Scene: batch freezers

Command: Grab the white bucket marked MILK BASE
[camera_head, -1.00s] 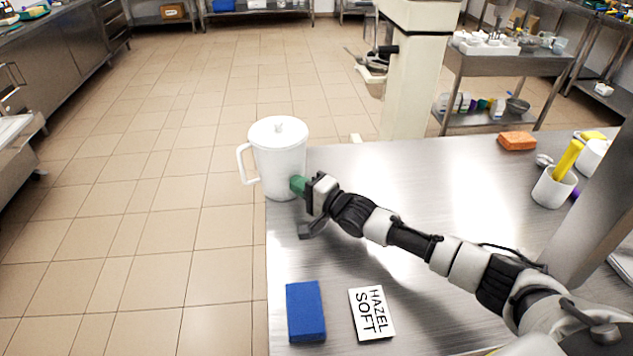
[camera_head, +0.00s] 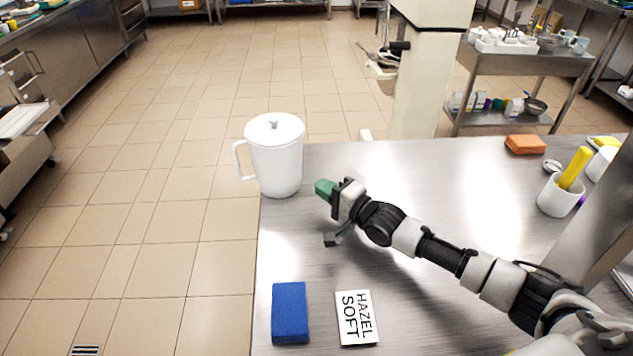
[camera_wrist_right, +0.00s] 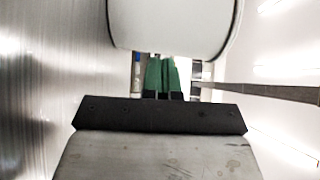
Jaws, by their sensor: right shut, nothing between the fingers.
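A white lidded container (camera_head: 276,160) with a side handle stands upright at the table's far left corner. No MILK BASE marking shows on its visible side. My right gripper (camera_head: 325,190), with green fingertips, is just right of the container, with a gap between them. Its fingers are shut together and empty. In the right wrist view, the green fingers (camera_wrist_right: 161,75) point toward a large white rounded body (camera_wrist_right: 170,25), which looks like the same container and hides the fingers' far ends. My left gripper is not in view.
The steel table (camera_head: 430,185) holds a blue block (camera_head: 290,313), a HAZEL SOFT card (camera_head: 357,318), an orange sponge (camera_head: 525,145) and a white cup (camera_head: 558,195) with a yellow-handled tool. A cream machine column (camera_head: 425,85) stands behind. Floor is open at left.

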